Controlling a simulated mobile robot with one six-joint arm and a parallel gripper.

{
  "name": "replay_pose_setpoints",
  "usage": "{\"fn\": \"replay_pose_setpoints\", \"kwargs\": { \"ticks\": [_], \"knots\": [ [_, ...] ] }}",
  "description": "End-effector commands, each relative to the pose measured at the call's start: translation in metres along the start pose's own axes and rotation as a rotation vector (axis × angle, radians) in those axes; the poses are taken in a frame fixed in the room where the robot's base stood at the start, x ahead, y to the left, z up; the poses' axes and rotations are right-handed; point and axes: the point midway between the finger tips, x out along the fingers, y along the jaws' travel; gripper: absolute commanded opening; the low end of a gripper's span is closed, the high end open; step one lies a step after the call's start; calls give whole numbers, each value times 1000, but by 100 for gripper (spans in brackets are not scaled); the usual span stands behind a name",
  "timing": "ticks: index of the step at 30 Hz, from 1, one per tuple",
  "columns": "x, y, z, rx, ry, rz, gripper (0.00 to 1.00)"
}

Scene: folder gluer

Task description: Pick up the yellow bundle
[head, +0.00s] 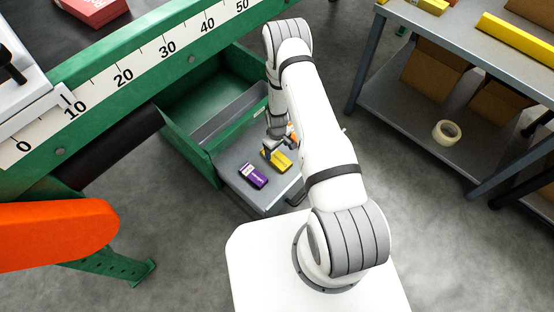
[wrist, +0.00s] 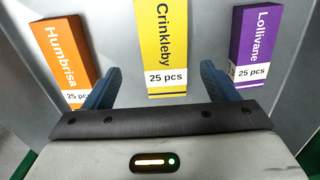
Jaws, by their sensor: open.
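The yellow bundle (wrist: 166,45) is labelled "Crinkleby 25 pcs" and lies on a grey surface, in the middle of the wrist view. It also shows in the head view (head: 281,163), partly hidden by my arm. My gripper (wrist: 157,82) is open. Its two blue fingers stand on either side of the near end of the yellow bundle in the picture, with a gap on each side. I cannot tell how high the fingers are above the surface.
An orange bundle (wrist: 66,57) lies left of the yellow one and a purple bundle (wrist: 256,45) right of it in the wrist view. The grey drawer surface (head: 235,160) adjoins a green bin (head: 205,160). A shelf rack (head: 410,100) stands at the right.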

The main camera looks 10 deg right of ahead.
Motion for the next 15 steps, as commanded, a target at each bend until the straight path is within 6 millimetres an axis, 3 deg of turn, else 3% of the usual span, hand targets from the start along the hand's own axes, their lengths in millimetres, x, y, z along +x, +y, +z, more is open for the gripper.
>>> {"fn": "replay_pose_setpoints", "kwargs": {
  "ticks": [15],
  "knots": [
    [61, -6, -2, 0, -1, 0, 80]
  ]
}}
